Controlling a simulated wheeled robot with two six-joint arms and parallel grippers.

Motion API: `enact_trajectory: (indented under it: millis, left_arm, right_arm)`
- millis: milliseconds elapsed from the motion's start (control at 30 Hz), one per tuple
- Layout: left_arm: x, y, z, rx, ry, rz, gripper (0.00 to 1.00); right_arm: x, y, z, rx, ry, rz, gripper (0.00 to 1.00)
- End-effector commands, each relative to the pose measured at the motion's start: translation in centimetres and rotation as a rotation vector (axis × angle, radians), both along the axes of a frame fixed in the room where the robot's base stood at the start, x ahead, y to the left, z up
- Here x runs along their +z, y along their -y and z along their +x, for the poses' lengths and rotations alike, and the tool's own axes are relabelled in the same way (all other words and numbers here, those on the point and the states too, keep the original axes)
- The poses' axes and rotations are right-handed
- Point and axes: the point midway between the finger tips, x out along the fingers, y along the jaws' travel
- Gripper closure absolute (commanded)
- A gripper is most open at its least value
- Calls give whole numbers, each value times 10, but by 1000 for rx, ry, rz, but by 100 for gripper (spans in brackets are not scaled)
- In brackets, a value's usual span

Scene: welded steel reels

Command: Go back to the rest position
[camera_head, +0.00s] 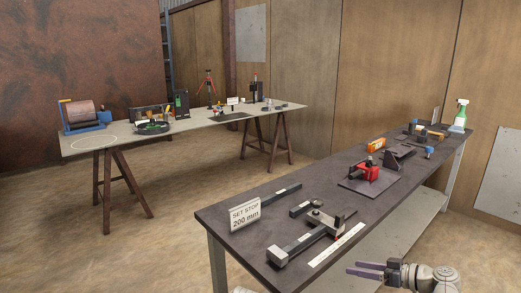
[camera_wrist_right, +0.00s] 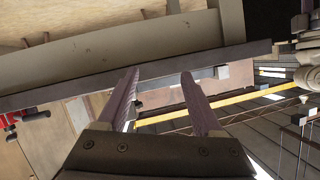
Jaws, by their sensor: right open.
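My right gripper (camera_head: 368,270) shows at the bottom right of the head view, in front of the near edge of the dark workbench (camera_head: 300,203). In the right wrist view its two purple-grey fingers (camera_wrist_right: 162,103) stand apart with nothing between them. It is open, empty and clear of the bench. My left gripper is not in the head view.
The bench holds a "SET STOP 200 mm" sign (camera_head: 245,213), a bar-shaped stop tool (camera_head: 305,242), a red clamp (camera_head: 364,171) and a spray bottle (camera_head: 459,115). A trestle table (camera_head: 190,124) with a reel (camera_head: 82,114) stands at the back left. Open floor lies between.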

Motion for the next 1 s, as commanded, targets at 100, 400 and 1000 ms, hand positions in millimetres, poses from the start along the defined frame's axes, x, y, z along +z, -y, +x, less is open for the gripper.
enact_trajectory:
  millis: [100, 400, 1000]
  left_arm:
    - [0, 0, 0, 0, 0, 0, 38]
    - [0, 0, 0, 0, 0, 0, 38]
    - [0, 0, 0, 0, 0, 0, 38]
  right_arm:
    - [-30, -39, -11, 23, -185, -45, 32]
    - [-118, -118, -71, -126, -764, -353, 32]
    - [-145, -187, -142, -361, -936, -823, 32]
